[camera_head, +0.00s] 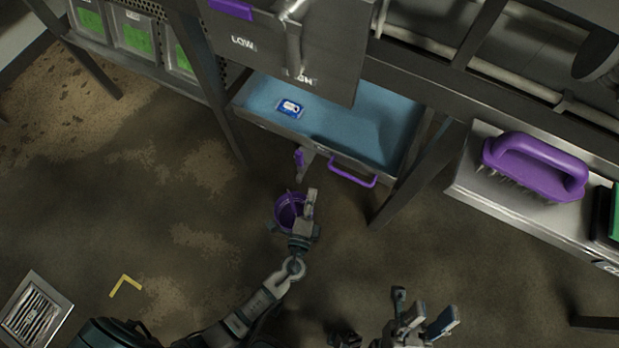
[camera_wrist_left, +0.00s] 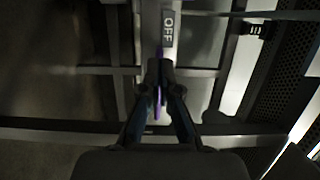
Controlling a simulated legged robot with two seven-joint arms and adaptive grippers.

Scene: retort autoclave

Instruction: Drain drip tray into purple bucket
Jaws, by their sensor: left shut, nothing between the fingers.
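The drip tray (camera_head: 395,150) holds bluish liquid and sits under the grey panel, with a purple handle (camera_head: 352,173) on its front. A small purple-tipped valve part (camera_head: 299,158) shows at the tray's front left. The purple bucket (camera_head: 285,218) stands on the floor below it, partly hidden by my left gripper. My left gripper (camera_head: 312,192) is shut and empty above the bucket's right side. In the left wrist view its fingertips (camera_wrist_left: 161,70) meet in front of a grey part marked OFF (camera_wrist_left: 168,28) and a purple strip. My right gripper (camera_head: 428,312) is open and empty at the bottom.
A blue-white tag (camera_head: 290,107) lies at the tray's left. A purple brush (camera_head: 535,165) rests on the metal shelf (camera_head: 480,190) at right. Metal table legs (camera_head: 400,190) flank the tray. A floor drain (camera_head: 35,312) is at lower left. The floor between is mostly clear.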

